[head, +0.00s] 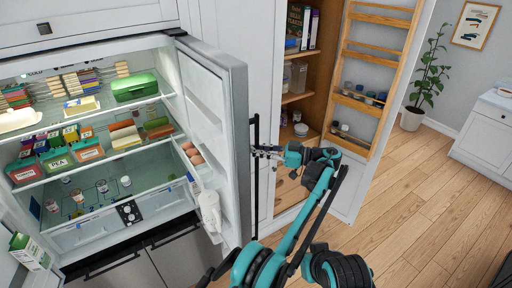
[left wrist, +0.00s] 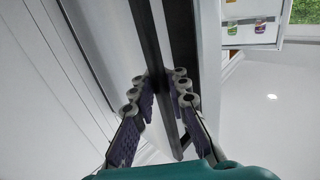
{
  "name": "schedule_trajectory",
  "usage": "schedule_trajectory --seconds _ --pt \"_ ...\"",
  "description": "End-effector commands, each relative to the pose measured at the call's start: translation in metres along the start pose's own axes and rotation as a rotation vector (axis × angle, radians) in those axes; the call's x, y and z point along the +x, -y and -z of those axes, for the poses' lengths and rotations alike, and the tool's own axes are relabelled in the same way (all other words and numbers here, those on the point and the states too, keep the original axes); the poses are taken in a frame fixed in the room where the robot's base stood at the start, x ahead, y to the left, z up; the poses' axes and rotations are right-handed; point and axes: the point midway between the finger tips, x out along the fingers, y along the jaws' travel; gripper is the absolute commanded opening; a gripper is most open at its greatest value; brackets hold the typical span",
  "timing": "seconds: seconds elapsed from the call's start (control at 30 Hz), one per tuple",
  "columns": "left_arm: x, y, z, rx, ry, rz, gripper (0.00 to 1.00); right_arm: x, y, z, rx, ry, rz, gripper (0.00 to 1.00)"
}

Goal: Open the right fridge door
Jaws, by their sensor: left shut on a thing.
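The right fridge door (head: 236,150) stands swung well open, its inner shelves with eggs and a white bottle facing left. A long black vertical handle (head: 255,185) runs along the door's outer side. My left gripper (head: 262,151) is shut on this handle at its upper part. In the left wrist view, the fingers (left wrist: 160,92) lie on both sides of the dark handle bar (left wrist: 148,40). The fridge interior (head: 100,150) is in plain sight, with several food items on its shelves. My right gripper is not in view.
An open pantry cupboard (head: 292,110) stands right of the fridge door, its own door with wooden racks (head: 375,60) swung out. A potted plant (head: 412,118) and a white cabinet (head: 485,135) are farther right. The wooden floor (head: 430,200) is clear at the right.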

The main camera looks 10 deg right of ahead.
Motion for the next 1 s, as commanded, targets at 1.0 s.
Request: schedule_trajectory --seconds 1.0 --pt "0.0001 -0.0002 -0.0001 0.000 0.000 0.008 0.34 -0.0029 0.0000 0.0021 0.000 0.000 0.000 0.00"
